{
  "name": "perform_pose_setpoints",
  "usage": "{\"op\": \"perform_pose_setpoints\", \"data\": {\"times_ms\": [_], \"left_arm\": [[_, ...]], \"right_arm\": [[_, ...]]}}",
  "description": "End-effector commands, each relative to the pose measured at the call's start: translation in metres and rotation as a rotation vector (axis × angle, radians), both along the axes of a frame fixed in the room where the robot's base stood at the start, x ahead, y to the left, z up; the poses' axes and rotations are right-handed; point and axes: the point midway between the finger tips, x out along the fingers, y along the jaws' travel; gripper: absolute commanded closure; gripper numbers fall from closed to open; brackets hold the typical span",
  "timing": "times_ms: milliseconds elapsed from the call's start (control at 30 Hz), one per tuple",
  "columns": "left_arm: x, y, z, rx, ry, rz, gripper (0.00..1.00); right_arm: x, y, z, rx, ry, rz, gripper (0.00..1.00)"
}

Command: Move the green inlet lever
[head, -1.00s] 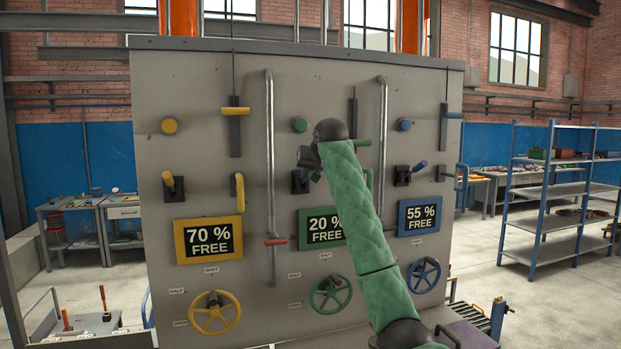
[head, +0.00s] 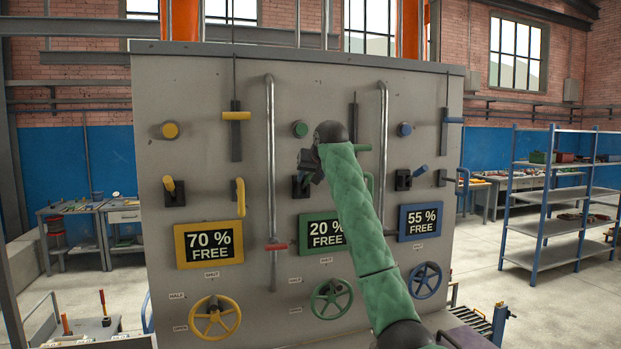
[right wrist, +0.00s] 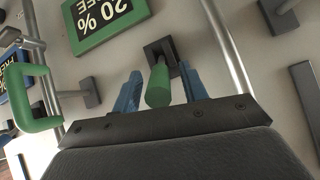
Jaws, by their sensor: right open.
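The green inlet lever (right wrist: 158,86) is a short green grip on a dark square base in the right wrist view. My right gripper (right wrist: 160,90) is open, with its two blue fingers on either side of the green grip. I cannot tell whether either finger touches it. In the head view my right gripper (head: 309,166) is in front of the panel, above the green 20 % display (head: 322,230). There the lever's dark base (head: 301,188) shows below the gripper, and the green grip is mostly hidden. My left gripper is not in view.
The grey panel (head: 250,140) also bears yellow and blue levers, displays and wheels. A vertical pipe (right wrist: 228,45) runs close beside the right finger in the wrist view. A green bow handle (right wrist: 35,110) stands out at its left. A green wheel (head: 331,299) is lower down.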

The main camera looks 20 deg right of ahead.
Motion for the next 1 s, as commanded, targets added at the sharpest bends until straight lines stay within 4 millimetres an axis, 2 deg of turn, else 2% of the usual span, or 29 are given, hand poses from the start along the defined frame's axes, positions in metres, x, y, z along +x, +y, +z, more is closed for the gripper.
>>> {"op": "perform_pose_setpoints", "data": {"times_ms": [167, 400, 433, 500, 600, 800, 1000], "left_arm": [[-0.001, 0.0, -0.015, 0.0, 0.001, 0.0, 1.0], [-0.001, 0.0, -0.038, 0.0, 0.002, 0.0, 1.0], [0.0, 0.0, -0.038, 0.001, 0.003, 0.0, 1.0], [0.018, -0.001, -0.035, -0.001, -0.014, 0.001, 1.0], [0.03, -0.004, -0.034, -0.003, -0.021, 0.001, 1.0], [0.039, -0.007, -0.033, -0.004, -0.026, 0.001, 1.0], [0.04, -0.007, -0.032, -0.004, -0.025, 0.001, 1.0]], "right_arm": [[-0.012, -0.001, 0.007, 0.0, -0.004, 0.0, 0.57], [-0.041, -0.003, 0.029, 0.0, -0.004, -0.001, 0.57], [-0.043, -0.003, 0.032, 0.0, -0.003, -0.001, 0.57], [-0.048, -0.004, 0.037, 0.0, -0.002, 0.0, 0.57], [-0.053, -0.004, 0.042, 0.0, -0.002, 0.0, 0.57], [-0.058, -0.004, 0.047, 0.0, 0.0, 0.0, 0.57], [-0.058, -0.004, 0.047, 0.0, 0.0, 0.0, 0.57]]}}
